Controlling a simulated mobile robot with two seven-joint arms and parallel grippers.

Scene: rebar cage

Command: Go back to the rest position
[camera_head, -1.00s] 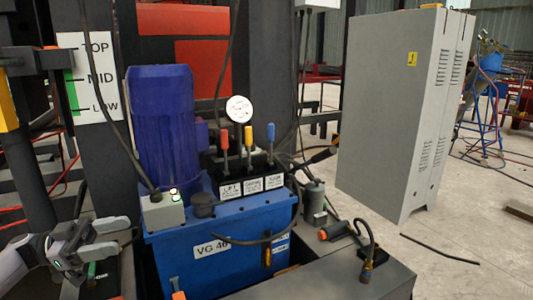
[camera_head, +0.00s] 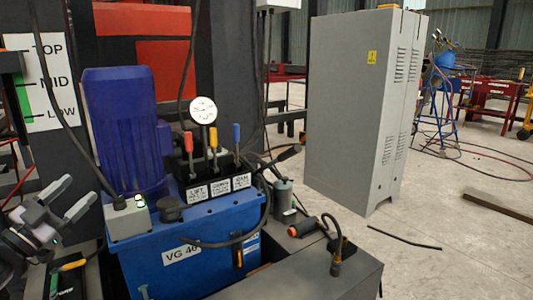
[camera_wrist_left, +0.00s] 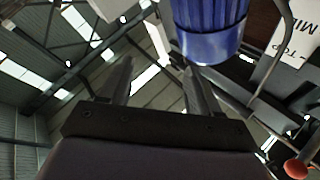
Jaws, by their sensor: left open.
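My left gripper (camera_head: 75,197) is at the lower left of the head view, left of the blue hydraulic unit (camera_head: 190,268). Its two fingers are spread and nothing is between them. In the left wrist view the fingers of my left gripper (camera_wrist_left: 158,85) point up toward the roof, apart and empty. The blue motor (camera_wrist_left: 210,25) shows beyond the right finger there. My right gripper is in neither view.
The hydraulic unit carries a motor (camera_head: 122,130), a gauge (camera_head: 203,110) and red, yellow and blue levers. A grey cabinet (camera_head: 350,110) stands right of it. A dark bench top (camera_head: 310,275) is in front. Open floor (camera_head: 450,220) lies at the right.

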